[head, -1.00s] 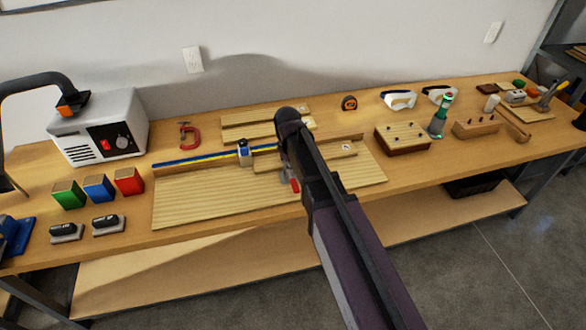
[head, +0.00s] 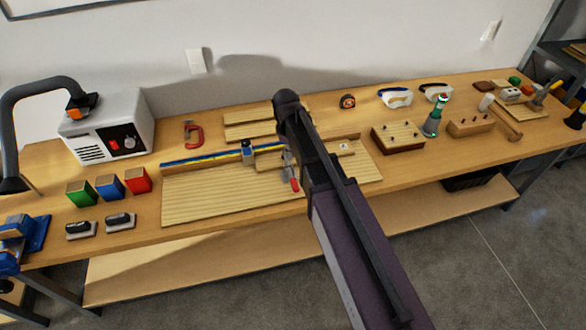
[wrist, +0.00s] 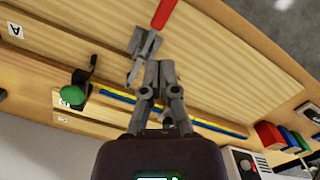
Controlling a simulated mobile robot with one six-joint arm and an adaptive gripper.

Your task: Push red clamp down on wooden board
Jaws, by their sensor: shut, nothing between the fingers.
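The wooden board (head: 225,200) lies flat on the workbench. A toggle clamp with a red handle (head: 294,184) stands on it, just left of my arm. In the wrist view the red handle (wrist: 164,12) is at the top, joined to a grey metal body (wrist: 146,44). My gripper (wrist: 159,66) is shut and empty, its fingertips just below the metal body in that view. I cannot tell whether they touch it. In the head view my arm hides the gripper and part of the clamp.
A blue and yellow rail (head: 205,157) with a stop block (head: 248,152) runs along the board. A red C-clamp (head: 193,134) lies behind it. Coloured blocks (head: 110,186) and a grey machine (head: 108,125) are left. A drilled wooden block (head: 398,137) and goggles (head: 395,97) are right.

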